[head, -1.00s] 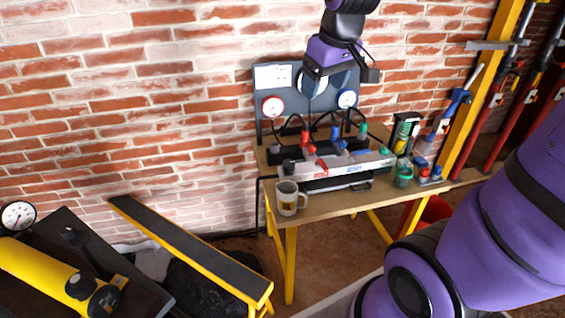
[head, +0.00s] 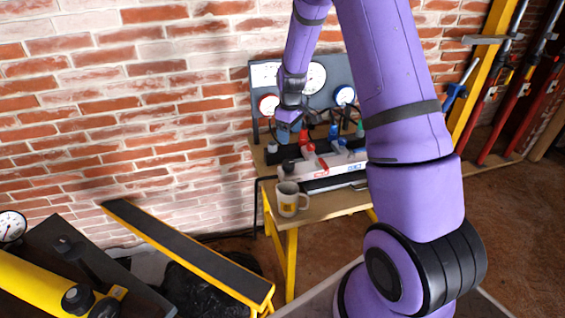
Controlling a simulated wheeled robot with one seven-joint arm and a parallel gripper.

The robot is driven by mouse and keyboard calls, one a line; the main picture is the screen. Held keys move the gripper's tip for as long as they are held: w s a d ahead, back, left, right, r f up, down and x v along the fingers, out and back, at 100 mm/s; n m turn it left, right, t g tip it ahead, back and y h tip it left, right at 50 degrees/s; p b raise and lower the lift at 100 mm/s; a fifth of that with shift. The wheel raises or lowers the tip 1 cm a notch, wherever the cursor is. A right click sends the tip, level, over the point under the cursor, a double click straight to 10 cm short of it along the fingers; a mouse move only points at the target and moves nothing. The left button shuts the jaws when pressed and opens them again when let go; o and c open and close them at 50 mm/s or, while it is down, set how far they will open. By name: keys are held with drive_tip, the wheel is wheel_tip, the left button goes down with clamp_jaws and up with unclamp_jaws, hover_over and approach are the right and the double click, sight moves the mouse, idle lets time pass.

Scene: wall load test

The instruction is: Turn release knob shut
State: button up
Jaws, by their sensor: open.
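A grey manifold (head: 343,161) lies on the wooden bench, with a red valve (head: 309,150) and a blue valve (head: 333,132) along it. A black knob (head: 288,166) stands at its left end. No readable label shows which knob is the release knob. My gripper (head: 285,133) hangs over the left part of the bench, above the black knob and left of the red valve. It is open, and no object shows between its fingers. It appears apart from the black knob. My arm hides the manifold's right end.
A mug (head: 288,200) stands at the bench's front left corner. A gauge panel (head: 328,105) stands behind the manifold, before the brick wall. At lower left are a yellow cylinder (head: 35,285) with a black knob (head: 78,298) and a dark sloping beam (head: 185,250).

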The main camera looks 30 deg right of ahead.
sight(288, 162)
drive_tip(key=f, duration=0.9)
drive_tip(key=w+f, duration=0.1)
drive_tip(key=f, duration=0.4)
drive_tip(key=shift+w+d, duration=0.1)
drive_tip(key=shift+d, duration=0.2)
drive_tip(key=shift+c, duration=0.3)
drive_tip(key=c, duration=0.9)
